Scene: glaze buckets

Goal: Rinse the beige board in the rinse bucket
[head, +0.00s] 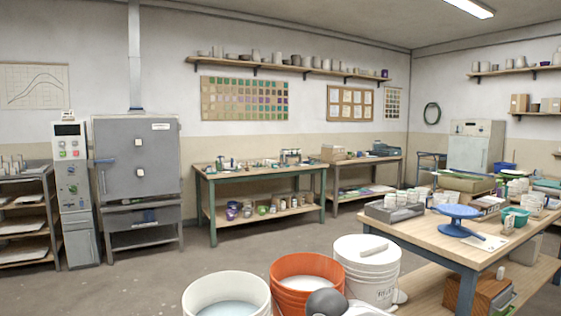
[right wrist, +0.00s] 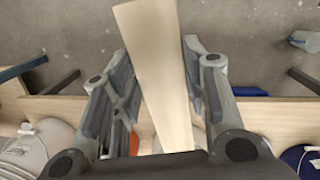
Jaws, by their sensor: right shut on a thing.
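The beige board (right wrist: 155,60) shows in the right wrist view as a long flat piece, tilted slightly. My right gripper (right wrist: 160,75) is shut on it, with a finger on each side. In the head view a white open bucket (head: 226,290) with pale bluish liquid stands at the bottom. An orange bucket (head: 307,275) with pale contents stands to its right. I cannot tell from any label which is the rinse bucket. The board is not seen in the head view. My left gripper is in neither view.
A closed white bucket (head: 367,270) with a small pale block on its lid stands right of the orange one. The floor (head: 150,285) behind the buckets is clear.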

